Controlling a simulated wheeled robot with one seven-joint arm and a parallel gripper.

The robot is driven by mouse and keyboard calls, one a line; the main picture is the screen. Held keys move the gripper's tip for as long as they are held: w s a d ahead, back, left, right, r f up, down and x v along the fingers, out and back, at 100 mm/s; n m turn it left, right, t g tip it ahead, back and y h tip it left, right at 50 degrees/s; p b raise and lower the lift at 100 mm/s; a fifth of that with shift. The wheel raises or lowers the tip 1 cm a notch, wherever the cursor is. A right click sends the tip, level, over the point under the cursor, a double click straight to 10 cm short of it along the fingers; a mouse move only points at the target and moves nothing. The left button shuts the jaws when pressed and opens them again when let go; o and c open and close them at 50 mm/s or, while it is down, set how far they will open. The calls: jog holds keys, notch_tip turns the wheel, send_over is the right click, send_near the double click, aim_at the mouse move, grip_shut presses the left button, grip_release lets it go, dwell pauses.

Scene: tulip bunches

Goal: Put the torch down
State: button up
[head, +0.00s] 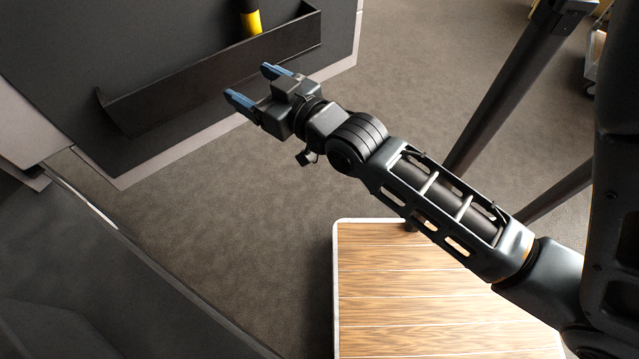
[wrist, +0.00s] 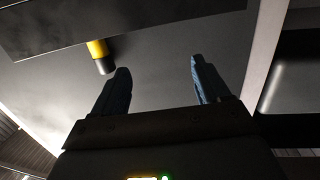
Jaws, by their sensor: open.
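The torch (head: 251,22), a cylinder with a yellow band and black parts, is at the long black tray (head: 210,82) on the dark panel. Its lower part is hidden behind the tray's front wall in the head view. It also shows in the wrist view (wrist: 97,49), its yellow band and black end sticking out past the tray's edge (wrist: 55,45). My gripper (head: 250,84) is open and empty, in front of the tray and apart from the torch. In the wrist view the torch lies left of and beyond the blue fingertips (wrist: 159,68).
A wooden slatted top with a pale rim (head: 335,290) stands below my arm. Dark slanted legs (head: 510,90) rise at the right. A dark grey surface (head: 90,270) fills the lower left. Carpeted floor (head: 230,210) lies open between them.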

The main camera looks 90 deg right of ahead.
jog(key=s+a+n+y, duration=0.4)
jog(key=s+a+y, duration=0.1)
jog(key=a, duration=0.6)
jog(key=s+a+n+t+y, duration=0.1)
jog(key=s+a+n+y, duration=0.2)
jog(key=a, duration=0.8)
jog(key=s+y, duration=0.2)
jog(key=y, duration=0.1)
jog(key=shift+s+a+r+n+t, duration=0.3)
jog(key=shift+s+r+n, duration=0.05)
jog(key=shift+s+n, duration=0.05)
jog(key=shift+c, duration=0.3)
